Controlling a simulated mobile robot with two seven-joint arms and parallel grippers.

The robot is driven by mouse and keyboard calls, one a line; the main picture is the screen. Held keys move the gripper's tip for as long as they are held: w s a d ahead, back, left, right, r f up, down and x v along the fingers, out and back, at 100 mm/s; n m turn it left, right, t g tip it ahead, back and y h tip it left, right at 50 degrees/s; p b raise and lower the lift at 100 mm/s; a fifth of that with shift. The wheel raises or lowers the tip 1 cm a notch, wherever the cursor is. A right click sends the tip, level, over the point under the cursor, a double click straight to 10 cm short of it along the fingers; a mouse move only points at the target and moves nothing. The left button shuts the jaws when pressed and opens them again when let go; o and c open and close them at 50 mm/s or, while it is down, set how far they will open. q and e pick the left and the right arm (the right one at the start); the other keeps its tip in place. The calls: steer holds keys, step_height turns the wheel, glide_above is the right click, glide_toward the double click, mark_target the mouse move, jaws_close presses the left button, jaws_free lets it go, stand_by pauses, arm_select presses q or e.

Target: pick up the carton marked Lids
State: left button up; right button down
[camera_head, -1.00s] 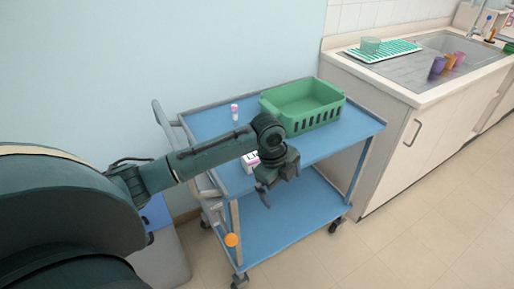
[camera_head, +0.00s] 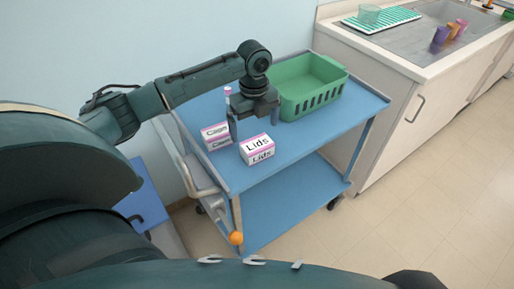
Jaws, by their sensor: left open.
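The carton marked Lids (camera_head: 257,151) is a small white box with pink trim on the trolley's blue top shelf, near its front edge. My left gripper (camera_head: 254,121) is open and empty, with its fingers pointing down. In the picture it is just above and behind the Lids carton. Its left finger passes in front of or beside a second white and pink carton (camera_head: 215,138), whose label is hard to read. I cannot tell whether the finger touches either carton. My right gripper is not in view.
A green basket (camera_head: 310,90) stands on the right of the trolley's top shelf (camera_head: 310,136). A pink-capped tube (camera_head: 228,91) is partly visible behind my left gripper. The lower shelf (camera_head: 290,215) looks clear. A counter with a sink (camera_head: 425,45) is at right.

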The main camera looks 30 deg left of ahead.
mark_target(255, 141)
arm_select(q)
steer(key=f, duration=0.7)
steer(key=shift+w+a+f, duration=0.1)
steer(key=shift+w+f, duration=0.1)
steer(key=shift+c, duration=0.2)
steer(key=c, duration=1)
steer(key=shift+o, duration=0.2)
steer(key=shift+r, duration=0.1)
